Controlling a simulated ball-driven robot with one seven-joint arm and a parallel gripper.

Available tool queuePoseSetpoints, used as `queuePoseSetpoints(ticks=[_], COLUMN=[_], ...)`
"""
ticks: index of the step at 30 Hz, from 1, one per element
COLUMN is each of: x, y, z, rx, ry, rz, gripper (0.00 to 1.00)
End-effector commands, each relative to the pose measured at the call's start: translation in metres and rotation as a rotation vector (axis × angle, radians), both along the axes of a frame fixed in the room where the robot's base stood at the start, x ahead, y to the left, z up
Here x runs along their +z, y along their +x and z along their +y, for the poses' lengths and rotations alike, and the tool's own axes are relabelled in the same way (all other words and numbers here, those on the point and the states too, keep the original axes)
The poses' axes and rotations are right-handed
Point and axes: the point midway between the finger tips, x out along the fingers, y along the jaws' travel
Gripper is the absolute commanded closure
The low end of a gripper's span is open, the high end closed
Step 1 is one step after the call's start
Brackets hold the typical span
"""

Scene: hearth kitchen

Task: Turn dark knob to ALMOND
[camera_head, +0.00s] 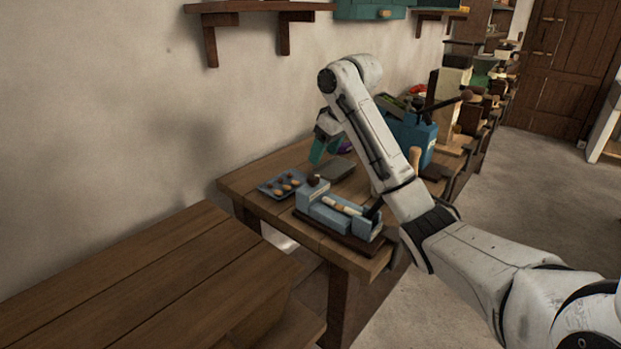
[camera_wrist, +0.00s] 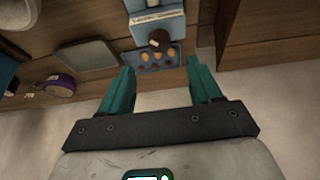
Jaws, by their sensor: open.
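In the wrist view the knob (camera_wrist: 158,39) is a dark brown round shape by the machine's edge, with a small pale patch. A pale label strip (camera_wrist: 157,18) lies near it, its lettering too small to read; I cannot make out ALMOND. My gripper (camera_head: 319,152) is above the table, up and back from the knob, touching nothing. Its two teal fingers (camera_wrist: 160,70) are spread apart and empty.
A blue tray (camera_head: 274,190) with several brown lumps lies beside the machine. A grey flat plate (camera_head: 336,169) and a purple round item (camera_wrist: 61,86) stand nearby. A larger blue machine (camera_head: 412,140) stands farther along. The wall is close behind the table.

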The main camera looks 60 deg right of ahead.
Motion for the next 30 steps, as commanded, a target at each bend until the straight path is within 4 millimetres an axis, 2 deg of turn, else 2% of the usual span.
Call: queuePoseSetpoints(ticks=[1, 12, 18, 27, 30], x=[-0.015, -0.067, -0.079, -0.081, -0.081], y=[0.005, 0.026, 0.032, 0.032, 0.032], z=[0.001, -0.006, -0.007, -0.007, -0.007], rx=[0.002, -0.001, 0.0, 0.0, 0.0], ry=[0.005, 0.002, 0.001, 0.001, 0.001], rz=[0.001, 0.002, 0.0, 0.0, -0.001], gripper=[0.37, 0.37, 0.37, 0.37, 0.46])
